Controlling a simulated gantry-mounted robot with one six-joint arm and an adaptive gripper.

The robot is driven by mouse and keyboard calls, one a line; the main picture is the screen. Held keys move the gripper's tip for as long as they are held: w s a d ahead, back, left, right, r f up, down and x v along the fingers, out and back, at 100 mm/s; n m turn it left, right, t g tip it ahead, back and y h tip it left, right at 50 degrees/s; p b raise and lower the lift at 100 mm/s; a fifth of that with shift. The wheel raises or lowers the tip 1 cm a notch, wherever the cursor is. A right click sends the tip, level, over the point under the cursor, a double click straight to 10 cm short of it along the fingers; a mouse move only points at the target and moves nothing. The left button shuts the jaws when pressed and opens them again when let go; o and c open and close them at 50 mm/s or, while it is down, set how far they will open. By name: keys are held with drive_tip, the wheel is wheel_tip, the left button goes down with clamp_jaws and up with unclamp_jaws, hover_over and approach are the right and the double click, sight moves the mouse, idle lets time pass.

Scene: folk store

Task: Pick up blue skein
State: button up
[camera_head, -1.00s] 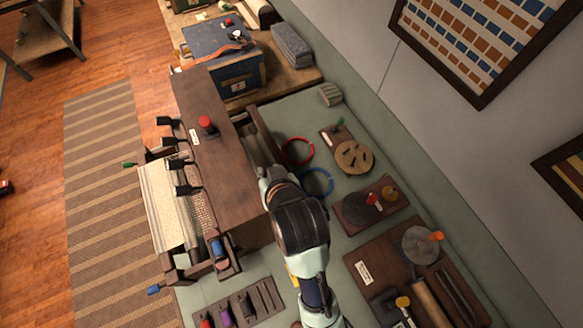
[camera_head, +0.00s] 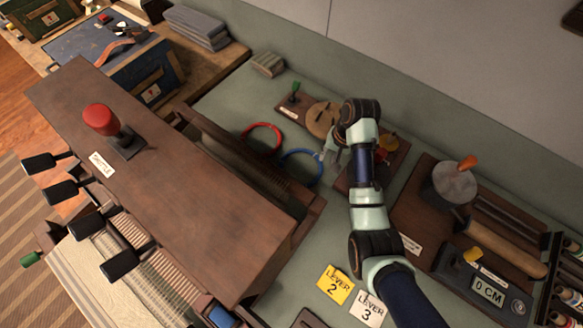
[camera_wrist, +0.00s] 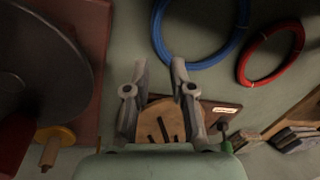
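The blue skein (camera_head: 284,168) is a thin blue ring lying on the green-grey bench, right of the large wooden box in the head view. In the wrist view the blue skein (camera_wrist: 205,66) lies at the top, just beyond my fingertips, and its upper part is cut off by the frame edge. My gripper (camera_wrist: 159,66) is open and empty, its two fingers apart. In the head view my gripper (camera_head: 334,154) is just right of the skein, partly hidden by my wrist; I cannot tell its height above the bench.
A red ring (camera_head: 262,125) lies beside the blue one. A slotted wooden disc (camera_wrist: 165,122) shows between my fingers. The tall wooden box (camera_head: 185,200) with a red knob stands left of the rings. A board with a grey disc (camera_head: 455,183) lies right of my arm.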

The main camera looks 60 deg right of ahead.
sight(320, 168)
wheel_tip(320, 168, down, 2)
drive_tip(key=shift+f+b, duration=0.1)
drive_tip(key=shift+b, duration=0.25)
drive_tip(key=f, duration=0.1)
drive_tip(key=w+f+b, duration=0.1)
drive_tip(key=f, duration=0.1)
drive_tip(key=f+b, duration=0.1)
drive_tip(key=f, duration=0.1)
drive_tip(key=shift+w+a+f, duration=0.15)
drive_tip(key=shift+a+f, duration=0.05)
drive_tip(key=shift+a, duration=0.05)
clamp_jaws()
